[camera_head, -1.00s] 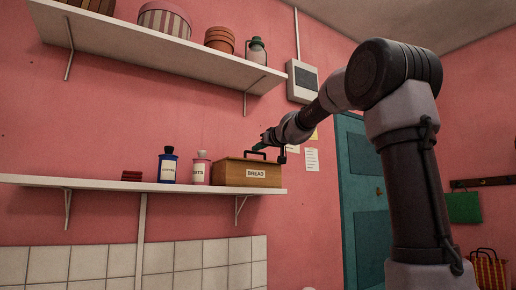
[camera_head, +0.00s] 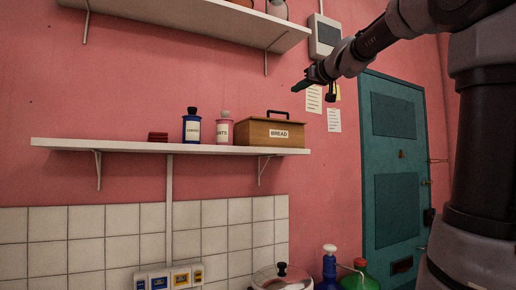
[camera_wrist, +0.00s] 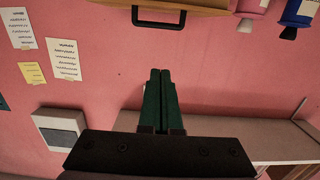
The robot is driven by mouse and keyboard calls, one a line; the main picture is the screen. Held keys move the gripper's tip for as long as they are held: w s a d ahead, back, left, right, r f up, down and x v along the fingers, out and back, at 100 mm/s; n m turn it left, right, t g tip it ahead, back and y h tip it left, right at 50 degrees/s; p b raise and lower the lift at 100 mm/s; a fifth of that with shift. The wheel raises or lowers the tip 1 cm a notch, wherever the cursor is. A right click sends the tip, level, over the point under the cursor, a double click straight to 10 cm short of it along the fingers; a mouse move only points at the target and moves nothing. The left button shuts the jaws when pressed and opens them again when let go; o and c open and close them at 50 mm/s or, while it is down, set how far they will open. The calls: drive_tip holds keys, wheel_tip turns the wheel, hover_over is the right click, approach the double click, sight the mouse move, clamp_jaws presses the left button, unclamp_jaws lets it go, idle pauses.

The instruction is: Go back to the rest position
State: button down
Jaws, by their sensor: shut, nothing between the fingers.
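My gripper (camera_head: 301,86) is in the air above and to the right of the wooden bread box, in front of the pink wall. Its two green fingers lie together with nothing between them in the wrist view (camera_wrist: 161,78). The bread box (camera_head: 255,134), labelled BREAD, stands on the lower shelf with its lid down and its black handle on top. The wrist view shows part of the box upside down at the top (camera_wrist: 188,6), apart from the fingers.
The lower shelf (camera_head: 120,146) also holds a blue jar (camera_head: 191,128), a pink jar (camera_head: 223,131) and a dark red stack (camera_head: 158,137). The upper shelf (camera_head: 220,22) and a grey wall box (camera_head: 324,36) are near my arm. A teal door (camera_head: 394,190) is at right. A pot (camera_head: 282,280) and bottles stand below.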

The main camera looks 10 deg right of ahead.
drive_tip(key=s+a+f+m+g+h, duration=0.1)
drive_tip(key=s+f+m+g, duration=0.1)
drive_tip(key=s+f, duration=0.6)
drive_tip(key=s+a+f+m+g+h, duration=0.1)
drive_tip(key=s+f+m+g, duration=0.2)
drive_tip(key=s+f, duration=0.6)
drive_tip(key=s+f+m+g+h, duration=0.1)
drive_tip(key=s+f+g, duration=0.3)
drive_tip(key=f, duration=1.6)
drive_tip(key=s+m, duration=0.1)
drive_tip(key=s, duration=0.3)
drive_tip(key=shift+s+a+m, duration=0.25)
drive_tip(key=shift+a+m, duration=0.15)
